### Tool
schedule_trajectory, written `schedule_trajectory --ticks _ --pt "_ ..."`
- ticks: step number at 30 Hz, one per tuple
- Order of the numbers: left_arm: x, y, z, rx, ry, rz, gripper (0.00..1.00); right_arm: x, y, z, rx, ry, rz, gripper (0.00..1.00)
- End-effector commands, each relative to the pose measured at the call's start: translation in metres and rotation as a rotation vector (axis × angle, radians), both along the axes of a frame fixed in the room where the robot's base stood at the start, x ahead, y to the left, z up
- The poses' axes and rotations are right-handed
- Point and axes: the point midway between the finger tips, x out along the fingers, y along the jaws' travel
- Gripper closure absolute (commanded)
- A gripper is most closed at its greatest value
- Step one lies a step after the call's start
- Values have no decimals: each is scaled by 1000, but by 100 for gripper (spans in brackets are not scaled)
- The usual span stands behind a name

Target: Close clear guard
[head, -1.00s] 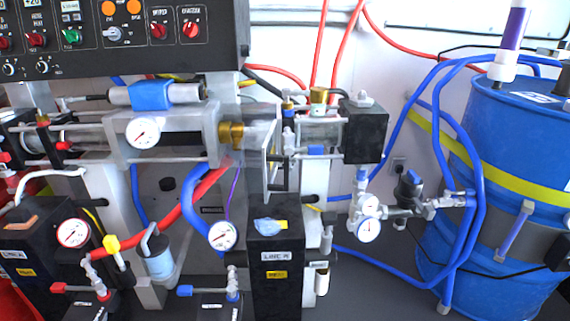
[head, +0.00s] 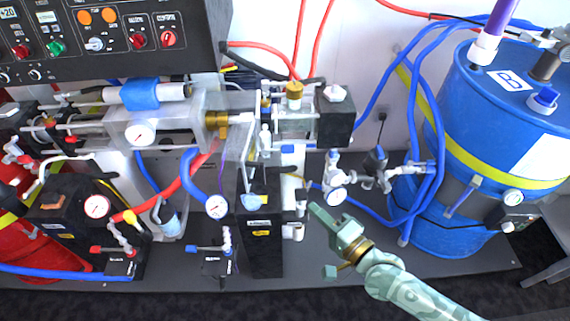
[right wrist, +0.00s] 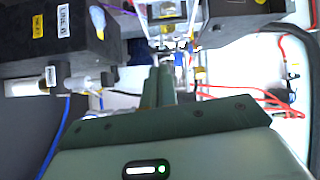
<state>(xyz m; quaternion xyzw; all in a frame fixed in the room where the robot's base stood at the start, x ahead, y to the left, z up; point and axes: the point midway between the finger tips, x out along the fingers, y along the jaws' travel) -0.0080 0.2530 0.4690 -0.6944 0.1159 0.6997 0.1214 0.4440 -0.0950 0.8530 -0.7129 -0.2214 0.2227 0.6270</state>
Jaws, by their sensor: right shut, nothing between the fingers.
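The clear guard (head: 246,150) is a see-through panel with pale edges. It stands between the brass fitting on the grey cylinder block and the black end block, above the black box. Its clear faces are hard to make out, and I cannot tell how far it stands open. My right gripper (head: 315,209) is pale green, shut and empty. It is in front of the machine, below and right of the guard and apart from it. In the right wrist view its two fingers (right wrist: 160,78) are together, pointing toward the machine. My left gripper is not in view.
A black labelled box (head: 262,215) stands below the guard. Gauges and a valve (head: 335,185) sit close behind my right gripper. A blue drum (head: 490,130) with hoses stands at the right. Red hoses (head: 270,60) run above.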

Motion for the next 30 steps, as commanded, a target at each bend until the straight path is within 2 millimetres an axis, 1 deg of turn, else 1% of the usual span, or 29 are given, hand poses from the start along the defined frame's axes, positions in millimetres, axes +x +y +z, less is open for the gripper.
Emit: schedule_trajectory --ticks 1,3,5,8,11,21,24,27,30 --pt "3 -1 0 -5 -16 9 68 1 -2 4 60 17 -14 100" --pt "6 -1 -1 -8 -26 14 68 3 -2 7 112 32 -24 100" --pt "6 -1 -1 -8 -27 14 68 6 -1 7 124 39 -24 100" --pt "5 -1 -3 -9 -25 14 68 15 5 6 126 40 -24 100" --pt "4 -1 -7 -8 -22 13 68 29 16 6 124 39 -24 100" --pt "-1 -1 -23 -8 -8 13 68 87 57 5 121 39 -22 100" --pt "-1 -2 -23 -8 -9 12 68 88 74 6 122 41 -23 100" --pt "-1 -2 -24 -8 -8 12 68 90 85 7 121 40 -23 100" --pt "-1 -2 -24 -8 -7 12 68 90 91 7 119 39 -23 100"
